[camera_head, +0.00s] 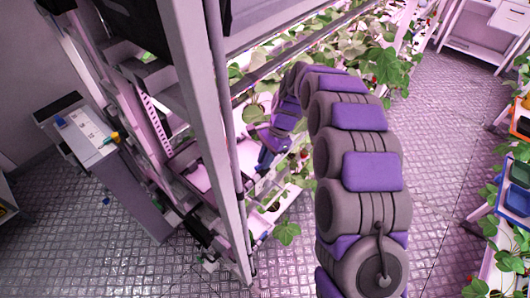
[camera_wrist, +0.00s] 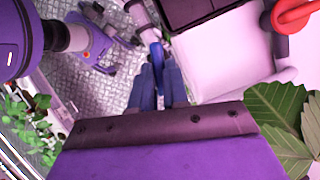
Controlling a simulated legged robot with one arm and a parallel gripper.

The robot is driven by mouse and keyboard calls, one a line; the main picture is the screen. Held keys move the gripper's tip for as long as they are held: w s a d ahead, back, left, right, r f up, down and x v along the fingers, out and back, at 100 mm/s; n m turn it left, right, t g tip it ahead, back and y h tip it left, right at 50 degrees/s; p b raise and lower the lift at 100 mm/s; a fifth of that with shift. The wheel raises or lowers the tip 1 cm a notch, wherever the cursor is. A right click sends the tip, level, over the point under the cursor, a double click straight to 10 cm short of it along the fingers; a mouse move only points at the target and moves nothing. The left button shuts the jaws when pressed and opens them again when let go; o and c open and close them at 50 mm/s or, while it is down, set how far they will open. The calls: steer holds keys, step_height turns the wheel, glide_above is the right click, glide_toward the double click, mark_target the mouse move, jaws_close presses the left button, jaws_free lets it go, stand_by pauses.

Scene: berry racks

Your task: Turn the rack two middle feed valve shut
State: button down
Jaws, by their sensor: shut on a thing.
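My gripper (camera_wrist: 160,88) has its two blue fingers closed around a slim blue lever (camera_wrist: 156,55), which I take to be the feed valve handle. The lever hangs from a pale pipe fitting (camera_wrist: 139,14) at the top of the wrist view. Its lower end is hidden between the fingers. In the head view my gripper (camera_head: 265,158) reaches in among the rack's leaves, and the valve cannot be made out there. No label in view tells which rack or valve this is.
A red round knob (camera_wrist: 293,17) and large leaves (camera_wrist: 280,125) are right of my gripper in the wrist view. The white rack post (camera_head: 205,130) stands left of my arm. A grey cabinet (camera_head: 95,140) is farther left. Metal floor (camera_head: 440,150) is clear to the right.

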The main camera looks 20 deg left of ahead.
steer(key=m+p, duration=0.2)
steer(key=m+t+p, duration=0.1)
steer(key=p, duration=0.1)
steer(key=shift+d+r+m+y, duration=0.1)
steer(key=shift+r+m+y, duration=0.3)
steer(key=m+p, duration=0.1)
steer(key=p, duration=0.1)
steer(key=m+t+p, duration=0.1)
steer(key=m+p, duration=0.1)
steer(key=shift+s+m+y, duration=0.2)
steer(key=shift+m+y, duration=0.1)
steer(key=m+t+p, duration=0.1)
steer(key=m+p, duration=0.1)
steer(key=m+t+p, duration=0.1)
steer(key=m+p, duration=0.2)
steer(key=shift+s+f, duration=0.1)
steer(key=shift+s, duration=0.1)
steer(key=shift+m+t+p, duration=0.7)
steer(key=shift+m+p, duration=0.45)
steer(key=shift+m, duration=0.15)
steer(key=shift+f, duration=0.1)
steer(key=c, duration=1.1)
jaws_free()
steer(key=shift+f, duration=0.15)
